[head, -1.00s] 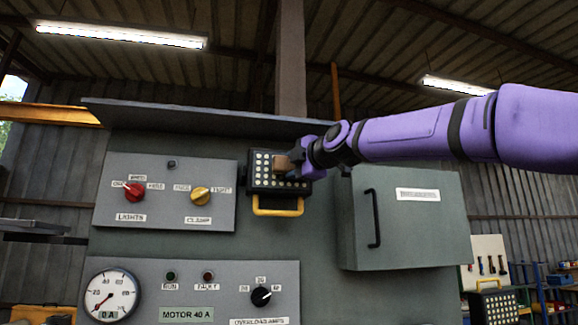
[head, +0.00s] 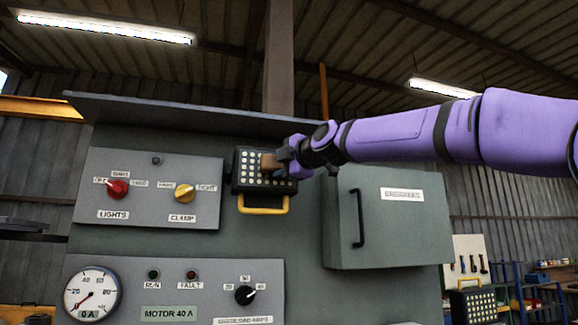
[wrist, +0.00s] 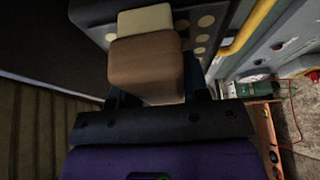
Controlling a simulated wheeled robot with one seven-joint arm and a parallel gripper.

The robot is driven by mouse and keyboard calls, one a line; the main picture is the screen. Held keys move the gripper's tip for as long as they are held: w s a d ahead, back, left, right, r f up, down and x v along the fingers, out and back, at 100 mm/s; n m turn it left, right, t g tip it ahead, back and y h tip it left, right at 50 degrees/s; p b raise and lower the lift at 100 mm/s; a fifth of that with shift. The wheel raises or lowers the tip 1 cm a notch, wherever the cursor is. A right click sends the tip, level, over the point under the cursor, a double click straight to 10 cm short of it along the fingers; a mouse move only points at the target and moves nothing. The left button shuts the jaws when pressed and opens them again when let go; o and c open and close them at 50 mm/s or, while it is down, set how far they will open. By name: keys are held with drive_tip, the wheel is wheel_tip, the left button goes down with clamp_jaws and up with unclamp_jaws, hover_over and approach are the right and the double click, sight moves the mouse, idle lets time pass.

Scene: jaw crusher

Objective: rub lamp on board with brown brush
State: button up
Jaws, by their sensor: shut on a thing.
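The lamp (head: 246,183) is a black panel with rows of pale round lights and a yellow handle below, mounted on the grey-green board (head: 300,225). My gripper (head: 283,162) is shut on the brown brush (head: 268,161) in front of the lamp's upper right part. In the wrist view the brown brush (wrist: 147,65) has a pale end facing the lamp (wrist: 190,22). The pale end appears to be at or very near the lamp's face; exact contact cannot be told. The brush and gripper hide some of the lights.
A switch panel (head: 135,200) with red and yellow knobs is left of the lamp. A grey box (head: 400,225) with a black handle juts out on the right. A gauge panel (head: 215,275) lies below. A ledge (head: 190,112) overhangs the top.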

sight(266, 161)
drive_tip(key=shift+s+a, duration=0.2)
drive_tip(key=shift+a, duration=0.6)
drive_tip(key=shift+s+a, duration=0.2)
drive_tip(key=shift+a, duration=0.6)
drive_tip(key=shift+s+a, duration=0.2)
drive_tip(key=shift+a, duration=0.6)
drive_tip(key=shift+s, duration=0.1)
drive_tip(key=shift+s+d, duration=0.25)
drive_tip(key=shift+s, duration=0.7)
drive_tip(key=shift+s+d, duration=0.3)
drive_tip(key=shift+s, duration=0.6)
drive_tip(key=shift+s+d, duration=0.25)
drive_tip(key=shift+s, duration=0.7)
drive_tip(key=shift+s+d, duration=0.2)
drive_tip(key=shift+s, duration=0.55)
drive_tip(key=shift+s+d, duration=0.2)
drive_tip(key=shift+s, duration=0.5)
